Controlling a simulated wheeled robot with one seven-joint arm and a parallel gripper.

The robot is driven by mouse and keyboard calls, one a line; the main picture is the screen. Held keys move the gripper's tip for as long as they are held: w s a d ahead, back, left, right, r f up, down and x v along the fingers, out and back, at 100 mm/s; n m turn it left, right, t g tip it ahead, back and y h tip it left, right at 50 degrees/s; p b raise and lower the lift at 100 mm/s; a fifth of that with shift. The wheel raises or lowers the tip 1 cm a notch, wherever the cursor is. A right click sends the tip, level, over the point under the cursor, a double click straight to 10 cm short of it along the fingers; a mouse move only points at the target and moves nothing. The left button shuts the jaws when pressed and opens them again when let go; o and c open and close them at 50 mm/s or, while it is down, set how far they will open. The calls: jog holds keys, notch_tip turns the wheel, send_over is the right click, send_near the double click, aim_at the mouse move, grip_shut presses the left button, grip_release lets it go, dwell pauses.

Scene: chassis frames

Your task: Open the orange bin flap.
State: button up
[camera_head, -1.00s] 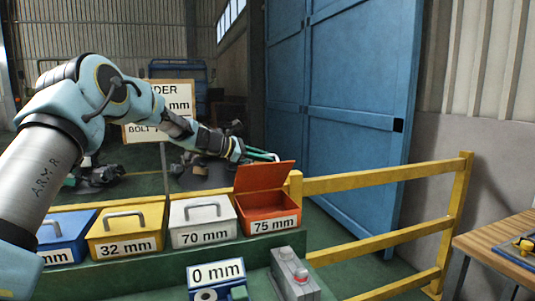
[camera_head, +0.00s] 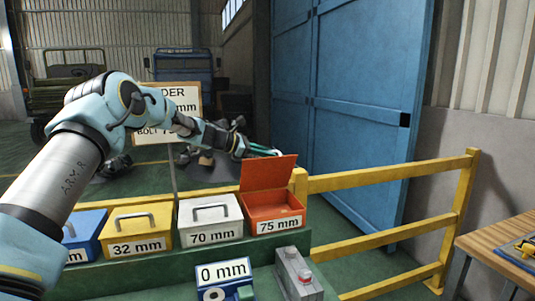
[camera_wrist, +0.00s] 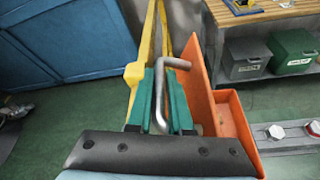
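The orange bin (camera_head: 273,222), labelled 75 mm, stands at the right end of the row in the head view. Its orange flap (camera_head: 268,174) is raised, standing nearly upright at the back, and the bin's opening shows. My gripper (camera_head: 268,152) is behind the flap's upper edge, at the handle side. In the wrist view the flap (camera_wrist: 196,72) is seen nearly edge-on to the right of my green fingers (camera_wrist: 161,92). The silver flap handle (camera_wrist: 178,63) runs between the fingers, which look closed on it. The flap hides part of the handle side in the head view.
White (camera_head: 210,222), yellow (camera_head: 136,232) and blue (camera_head: 83,235) bins stand left of the orange one on a green bench. A yellow railing (camera_head: 380,174) runs behind and right. A grey block with bolts (camera_head: 297,275) lies in front. A wooden table (camera_head: 500,237) stands at right.

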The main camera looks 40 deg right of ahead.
jog(key=o, duration=0.4)
jog(key=shift+a, duration=0.1)
jog(key=b+v, duration=0.4)
jog(key=v, duration=0.5)
jog(key=shift+b+v, duration=0.35)
jog(key=shift+v, duration=0.5)
jog(key=shift+r, duration=0.1)
jog(key=shift+c, duration=0.4)
